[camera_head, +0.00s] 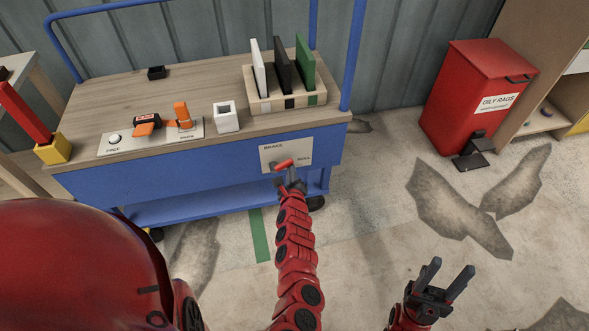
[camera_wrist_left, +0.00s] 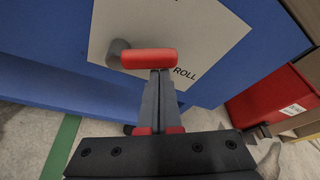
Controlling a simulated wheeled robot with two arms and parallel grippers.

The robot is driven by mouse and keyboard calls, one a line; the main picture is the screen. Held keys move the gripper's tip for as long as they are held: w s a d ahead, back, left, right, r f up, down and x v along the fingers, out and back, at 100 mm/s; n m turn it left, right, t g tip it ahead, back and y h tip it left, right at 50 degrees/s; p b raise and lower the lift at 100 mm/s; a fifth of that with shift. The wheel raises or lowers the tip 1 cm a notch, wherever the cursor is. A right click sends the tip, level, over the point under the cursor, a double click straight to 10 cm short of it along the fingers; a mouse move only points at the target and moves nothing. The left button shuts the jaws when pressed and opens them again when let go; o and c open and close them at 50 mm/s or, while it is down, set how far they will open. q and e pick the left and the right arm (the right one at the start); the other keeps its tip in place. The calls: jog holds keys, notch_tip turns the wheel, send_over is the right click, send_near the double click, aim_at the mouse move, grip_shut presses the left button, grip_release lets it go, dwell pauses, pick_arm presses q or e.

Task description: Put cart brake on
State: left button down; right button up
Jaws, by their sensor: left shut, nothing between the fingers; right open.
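The blue cart (camera_head: 200,165) has a pale brake plate (camera_head: 270,150) on its front, lettered BRAKE and ROLL. A red brake handle (camera_head: 285,163) sticks out from a grey pivot on the plate and lies nearly level, pointing right towards ROLL. It also shows in the left wrist view as a red bar (camera_wrist_left: 149,59). My left gripper (camera_head: 291,176) is shut and empty, its fingertips just below the handle's right part. In the wrist view the fingertips (camera_wrist_left: 159,75) reach the bar's lower edge; I cannot tell if they touch. My right gripper (camera_head: 447,280) is open and empty, over the floor.
A red oily-rags bin (camera_head: 475,95) stands right. Floor between the cart and bin is clear.

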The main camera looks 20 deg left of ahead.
pick_arm(q)
jog(key=shift+a+r+n+t+p, duration=0.25)
jog(key=shift+r+n+p, duration=0.45)
jog(key=shift+p, duration=0.5)
jog(key=n+p, duration=0.1)
jog(key=n+t+h+p, duration=0.1)
jog(key=shift+s+a+r+p, duration=0.15)
jog(key=shift+s+r+p, duration=0.1)
jog(key=shift+r+p, duration=0.15)
jog(key=n, duration=0.1)
jog(key=n+p, duration=0.1)
jog(key=a+r+n+t, duration=0.1)
jog(key=shift+s+p, duration=0.25)
jog(key=shift+p, duration=0.15)
jog(key=shift+s+a+r+n+t+p, duration=0.1)
jog(key=shift+s+a+n+t+p, duration=0.1)
jog(key=shift+n, duration=0.35)
jog(key=shift+s+a+r+n+t+p, duration=0.1)
jog(key=shift+n+t, duration=0.15)
jog(key=shift+n, duration=0.35)
jog(key=shift+s+a+r+n+t+p, duration=0.1)
jog(key=shift+a+n+t, duration=0.1)
jog(key=shift+n, duration=0.35)
